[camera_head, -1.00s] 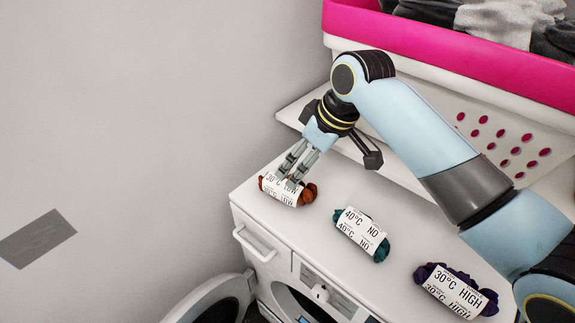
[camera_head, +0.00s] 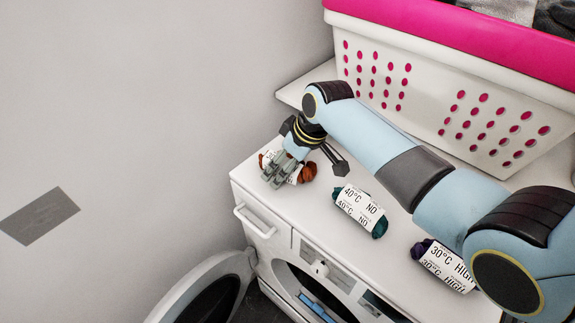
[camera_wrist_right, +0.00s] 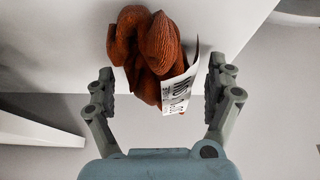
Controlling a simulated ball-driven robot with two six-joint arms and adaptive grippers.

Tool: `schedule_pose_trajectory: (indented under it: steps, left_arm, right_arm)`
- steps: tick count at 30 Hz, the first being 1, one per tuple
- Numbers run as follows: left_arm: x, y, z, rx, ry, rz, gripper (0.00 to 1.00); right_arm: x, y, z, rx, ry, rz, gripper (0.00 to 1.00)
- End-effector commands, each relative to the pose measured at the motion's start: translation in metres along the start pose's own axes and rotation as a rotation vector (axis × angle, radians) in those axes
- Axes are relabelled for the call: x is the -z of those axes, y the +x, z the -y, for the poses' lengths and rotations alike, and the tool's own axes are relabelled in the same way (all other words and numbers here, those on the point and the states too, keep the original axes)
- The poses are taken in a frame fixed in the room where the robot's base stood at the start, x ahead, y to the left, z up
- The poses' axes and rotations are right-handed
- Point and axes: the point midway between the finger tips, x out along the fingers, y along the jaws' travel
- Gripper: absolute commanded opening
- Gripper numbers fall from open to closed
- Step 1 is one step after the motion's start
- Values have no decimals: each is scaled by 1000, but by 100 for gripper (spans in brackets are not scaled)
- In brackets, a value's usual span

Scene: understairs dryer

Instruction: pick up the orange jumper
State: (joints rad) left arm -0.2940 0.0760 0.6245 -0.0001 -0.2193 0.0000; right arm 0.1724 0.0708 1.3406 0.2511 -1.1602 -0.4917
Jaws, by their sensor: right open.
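The orange jumper (camera_head: 306,171) is a rolled bundle with a white paper label, lying on the white dryer top near its far left corner. My right gripper (camera_head: 275,180) is over the label end of it and hides part of it. In the right wrist view the jumper (camera_wrist_right: 146,45) lies ahead, between and beyond the two fingers of the open right gripper (camera_wrist_right: 160,90). Its label (camera_wrist_right: 178,88) is close to the right finger; I cannot tell if they touch. My left gripper is not in view.
A teal bundle (camera_head: 378,226) labelled 40°C NO and a purple bundle (camera_head: 420,249) labelled 30°C HIGH lie on the dryer top (camera_head: 330,230). A white and pink laundry basket (camera_head: 440,80) stands behind. The round dryer door (camera_head: 205,290) hangs open below.

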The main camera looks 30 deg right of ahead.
Motion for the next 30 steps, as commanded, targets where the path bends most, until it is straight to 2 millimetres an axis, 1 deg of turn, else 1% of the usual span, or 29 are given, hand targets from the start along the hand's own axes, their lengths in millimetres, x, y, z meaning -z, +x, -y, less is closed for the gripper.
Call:
schedule_pose_trajectory:
  steps: [1, 2, 7, 16, 17, 25, 28, 30]
  left_arm:
    - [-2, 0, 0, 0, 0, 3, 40]
    - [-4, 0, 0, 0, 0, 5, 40]
    - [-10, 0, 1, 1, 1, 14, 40]
    - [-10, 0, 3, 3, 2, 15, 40]
    - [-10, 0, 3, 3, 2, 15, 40]
    - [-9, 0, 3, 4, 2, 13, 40]
    - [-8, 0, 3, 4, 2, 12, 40]
    - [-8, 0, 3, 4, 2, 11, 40]
  right_arm:
    - [0, 0, 0, 0, 0, 0, 88]
    - [0, 0, 0, 0, 0, 0, 85]
    - [0, 0, 0, 0, 0, 0, 63]
    - [0, 0, 0, 1, 0, 1, 24]
    - [0, 0, 0, 0, 0, 0, 22]
    - [1, -2, 0, 0, 0, 0, 22]
    - [4, -8, 0, -1, -1, -2, 22]
    - [7, -15, 0, -1, -1, -2, 22]
